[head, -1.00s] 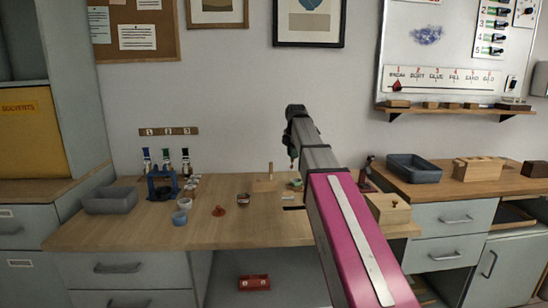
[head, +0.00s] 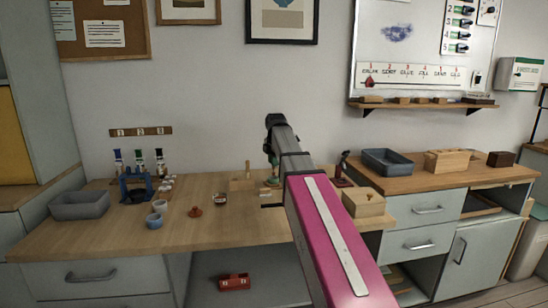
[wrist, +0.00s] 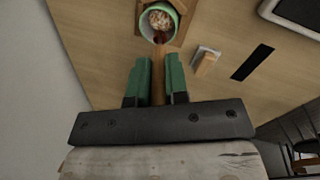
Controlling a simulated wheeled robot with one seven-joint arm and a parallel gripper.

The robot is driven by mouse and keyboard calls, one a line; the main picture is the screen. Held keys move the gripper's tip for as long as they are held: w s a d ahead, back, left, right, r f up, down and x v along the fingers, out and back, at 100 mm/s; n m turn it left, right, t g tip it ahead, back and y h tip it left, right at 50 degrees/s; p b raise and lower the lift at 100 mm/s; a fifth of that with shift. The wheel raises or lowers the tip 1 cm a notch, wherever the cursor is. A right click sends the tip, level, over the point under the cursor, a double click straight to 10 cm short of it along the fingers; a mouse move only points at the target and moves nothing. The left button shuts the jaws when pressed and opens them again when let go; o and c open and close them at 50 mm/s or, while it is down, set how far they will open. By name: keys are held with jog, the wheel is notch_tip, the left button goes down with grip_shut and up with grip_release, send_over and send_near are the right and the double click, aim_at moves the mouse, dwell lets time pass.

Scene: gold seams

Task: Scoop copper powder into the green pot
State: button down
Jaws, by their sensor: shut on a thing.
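My gripper (wrist: 158,66) is shut on a thin wooden handle (wrist: 158,88), held between its green fingers in the wrist view. The handle's far end is dark reddish brown and reaches the near rim of the green pot (wrist: 143,27). I cannot tell whether this end is inside the pot or above it. The pot has pale, brownish contents and sits on a wooden base. In the head view the green pot (head: 272,183) shows small beside my arm, and my gripper's fingertips are too small to make out. I cannot identify any copper powder for sure.
A wooden piece with a grey edge (wrist: 206,63) and a black strip (wrist: 251,61) lie right of the pot. On the bench, a reddish-brown cone (head: 195,212), a small jar (head: 220,200), blue cups (head: 154,221) and a grey tray (head: 80,205) stand left. A wooden box (head: 363,204) stands right.

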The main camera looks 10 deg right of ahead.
aim_at(274, 169)
jog(key=shift+w+f, duration=0.2)
jog(key=shift+f, duration=0.75)
jog(key=shift+w+f, duration=0.2)
jog(key=shift+f, duration=0.75)
jog(key=shift+s+r, duration=0.25)
jog(key=shift+r, duration=0.9)
jog(key=shift+s+r, duration=0.2)
jog(key=shift+r, duration=0.9)
jog(key=shift+r, duration=0.1)
jog(key=shift+r, duration=2.4)
